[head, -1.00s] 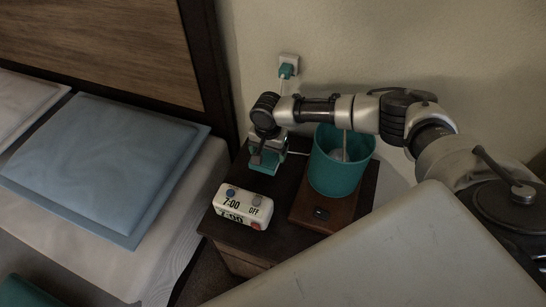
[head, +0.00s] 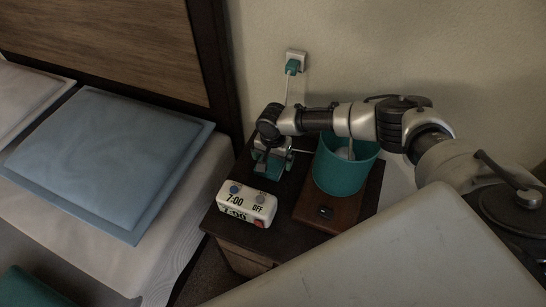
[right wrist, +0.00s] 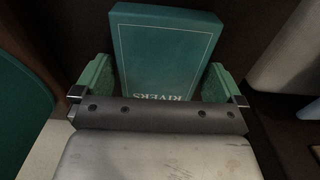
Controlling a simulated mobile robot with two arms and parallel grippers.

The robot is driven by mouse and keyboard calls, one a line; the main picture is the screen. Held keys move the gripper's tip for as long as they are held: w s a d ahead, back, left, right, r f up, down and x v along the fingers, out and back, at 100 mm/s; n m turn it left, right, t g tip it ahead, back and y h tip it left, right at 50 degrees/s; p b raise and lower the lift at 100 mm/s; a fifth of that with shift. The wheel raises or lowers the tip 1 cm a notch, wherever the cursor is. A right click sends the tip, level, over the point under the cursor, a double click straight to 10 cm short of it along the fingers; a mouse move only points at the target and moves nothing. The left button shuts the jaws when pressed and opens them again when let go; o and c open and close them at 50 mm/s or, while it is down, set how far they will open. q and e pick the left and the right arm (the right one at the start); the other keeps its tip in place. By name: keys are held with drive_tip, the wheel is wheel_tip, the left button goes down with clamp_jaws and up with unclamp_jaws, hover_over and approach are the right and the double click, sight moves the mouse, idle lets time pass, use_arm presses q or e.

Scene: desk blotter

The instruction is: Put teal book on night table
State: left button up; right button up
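The teal book (right wrist: 165,45), lettered "RIVERS", lies between the two green-padded fingers of my right gripper in the right wrist view. The fingers are wide apart, one at each side of the book's near end. In the head view my right gripper (head: 272,168) points down at the back left of the night table (head: 228,229), behind the alarm clock; it hides most of the book there. I cannot tell whether the fingers touch the book's edges. My left gripper is not in view.
A white alarm clock (head: 246,204) stands at the table's front left. A bed with a blue pillow (head: 105,160) is at left; a wall outlet (head: 296,57) is behind.

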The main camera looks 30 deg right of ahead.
wheel_tip(320, 180, up, 12)
drive_tip(key=p, duration=0.2)
drive_tip(key=shift+r, duration=0.15)
idle(0.5)
